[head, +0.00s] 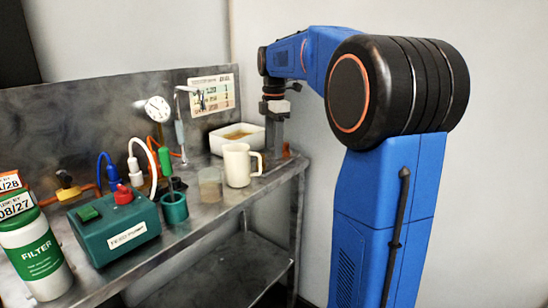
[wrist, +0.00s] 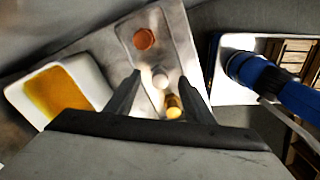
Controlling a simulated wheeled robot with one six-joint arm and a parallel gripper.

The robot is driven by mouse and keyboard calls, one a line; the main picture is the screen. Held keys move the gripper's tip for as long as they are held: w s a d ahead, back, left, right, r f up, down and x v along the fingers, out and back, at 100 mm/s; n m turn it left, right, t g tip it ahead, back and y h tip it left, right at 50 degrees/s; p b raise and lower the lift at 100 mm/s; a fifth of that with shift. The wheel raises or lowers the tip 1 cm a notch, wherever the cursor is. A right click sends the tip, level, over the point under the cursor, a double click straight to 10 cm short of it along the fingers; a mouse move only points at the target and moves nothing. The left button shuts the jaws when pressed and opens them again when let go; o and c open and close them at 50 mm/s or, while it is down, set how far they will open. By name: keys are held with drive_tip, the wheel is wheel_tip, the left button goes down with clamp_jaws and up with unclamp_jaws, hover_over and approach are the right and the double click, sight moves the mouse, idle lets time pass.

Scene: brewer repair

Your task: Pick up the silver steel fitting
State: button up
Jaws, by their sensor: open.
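The silver steel fitting (wrist: 158,84) is a small pale round piece in the wrist view, on a grey metal tray (wrist: 180,40). A brass fitting (wrist: 174,108) lies close beside it, nearer my gripper's base. A copper-coloured round fitting (wrist: 144,39) sits farther up the tray; a small copper-coloured piece also shows in the head view (head: 286,151). My gripper (wrist: 160,77) is open, pointing down above the tray, with the silver and brass fittings showing between its fingers. In the head view my gripper (head: 275,112) is at the bench's far right end, and the silver fitting cannot be made out.
A white dish of amber liquid (head: 216,145) stands left of my gripper, also in the wrist view (wrist: 98,92). A white mug (head: 237,166) stands in front of it. A green pump box (head: 115,232), a filter canister (head: 34,258) and hoses crowd the bench's left.

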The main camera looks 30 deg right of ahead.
drive_tip(key=shift+f, duration=1)
drive_tip(key=c, duration=1.1)
drive_tip(key=shift+c, duration=0.3)
drive_tip(key=shift+r, duration=0.1)
